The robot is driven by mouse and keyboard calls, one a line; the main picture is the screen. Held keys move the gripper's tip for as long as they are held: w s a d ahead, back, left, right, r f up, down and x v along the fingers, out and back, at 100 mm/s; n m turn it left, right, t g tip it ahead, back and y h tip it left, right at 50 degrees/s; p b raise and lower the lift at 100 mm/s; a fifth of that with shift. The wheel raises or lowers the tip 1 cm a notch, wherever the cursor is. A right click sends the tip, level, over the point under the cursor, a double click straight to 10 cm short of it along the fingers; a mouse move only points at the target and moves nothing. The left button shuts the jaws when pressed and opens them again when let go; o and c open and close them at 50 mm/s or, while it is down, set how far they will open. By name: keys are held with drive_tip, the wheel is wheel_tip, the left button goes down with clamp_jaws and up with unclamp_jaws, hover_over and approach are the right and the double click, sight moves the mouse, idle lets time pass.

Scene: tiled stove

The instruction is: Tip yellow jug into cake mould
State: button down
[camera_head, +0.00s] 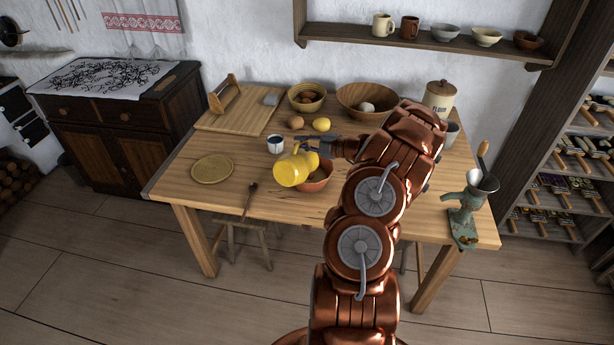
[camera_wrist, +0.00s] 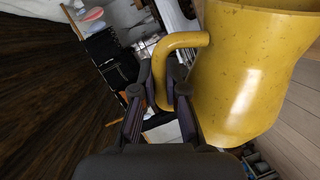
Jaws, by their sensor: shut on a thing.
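The yellow jug (camera_head: 291,170) hangs tilted over the table, at the left of the cake mould and partly in front of it. The reddish-brown cake mould (camera_head: 319,183) stands on the table; its left part and inside are mostly hidden by the jug. My gripper (camera_head: 317,148) reaches in from the right and is shut on the jug's handle. In the wrist view the fingers (camera_wrist: 163,88) close around the handle, with the jug's yellow body (camera_wrist: 235,80) to their right. I cannot see any contents leaving the jug.
A white mug (camera_head: 275,145) stands close behind the jug. A grinder (camera_head: 468,207) stands at the right. The front middle of the table is clear.

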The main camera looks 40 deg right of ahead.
drive_tip(key=shift+w+d+r+m+y, duration=0.1)
drive_tip(key=shift+w+d+m+y, duration=0.1)
drive_tip(key=shift+d+m, duration=0.3)
drive_tip(key=shift+w+d+m+y, duration=0.15)
drive_tip(key=shift+d+m, duration=0.15)
drive_tip(key=shift+d, duration=0.4)
idle(0.6)
